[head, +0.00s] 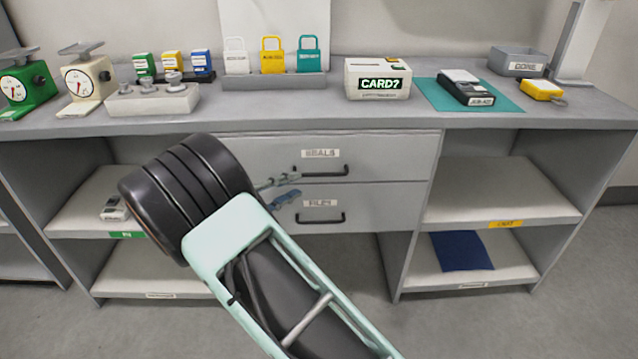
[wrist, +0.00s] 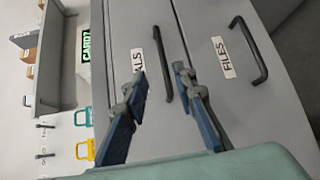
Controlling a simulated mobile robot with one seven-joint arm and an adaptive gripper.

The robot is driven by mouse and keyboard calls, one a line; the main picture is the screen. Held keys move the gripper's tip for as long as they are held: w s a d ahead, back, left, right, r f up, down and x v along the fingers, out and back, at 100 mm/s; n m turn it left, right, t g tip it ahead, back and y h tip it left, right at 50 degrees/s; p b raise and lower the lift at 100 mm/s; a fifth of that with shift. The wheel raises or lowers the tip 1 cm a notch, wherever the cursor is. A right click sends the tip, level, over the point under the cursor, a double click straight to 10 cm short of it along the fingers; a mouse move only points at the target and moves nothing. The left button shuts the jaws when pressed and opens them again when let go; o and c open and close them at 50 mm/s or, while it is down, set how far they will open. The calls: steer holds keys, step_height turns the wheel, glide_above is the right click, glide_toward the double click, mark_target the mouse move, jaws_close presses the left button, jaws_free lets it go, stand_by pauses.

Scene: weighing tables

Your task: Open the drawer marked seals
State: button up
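The drawer marked seals (head: 390,150) is the upper of two drawers under the counter and looks shut. Its label (head: 320,154) sits above a dark bar handle (head: 325,171). My gripper (head: 293,186) is in front of the drawers, left of the handle in the head view. In the wrist view my gripper (wrist: 161,80) is open, with a finger on either side of the seals handle (wrist: 163,65). The fingers look apart from the handle; how near they are in depth is hard to tell. Part of the seals label is hidden behind one finger.
The lower drawer, marked files (head: 390,205), has its own handle (head: 322,218) just below. Open shelves (head: 505,190) flank the drawers. The counter (head: 230,113) above carries padlocks, a card box (head: 378,80) and scales. Grey floor lies in front.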

mark_target(317, 176)
steer(key=x, duration=0.3)
steer(key=b+x, duration=0.1)
steer(key=x, duration=0.3)
steer(key=b+x, duration=0.1)
steer(key=x, duration=0.2)
steer(key=shift+w+d+f, duration=0.1)
steer(key=shift+w+f, duration=0.15)
steer(key=shift+f, duration=0.05)
steer(key=shift+c, duration=0.5)
jaws_close()
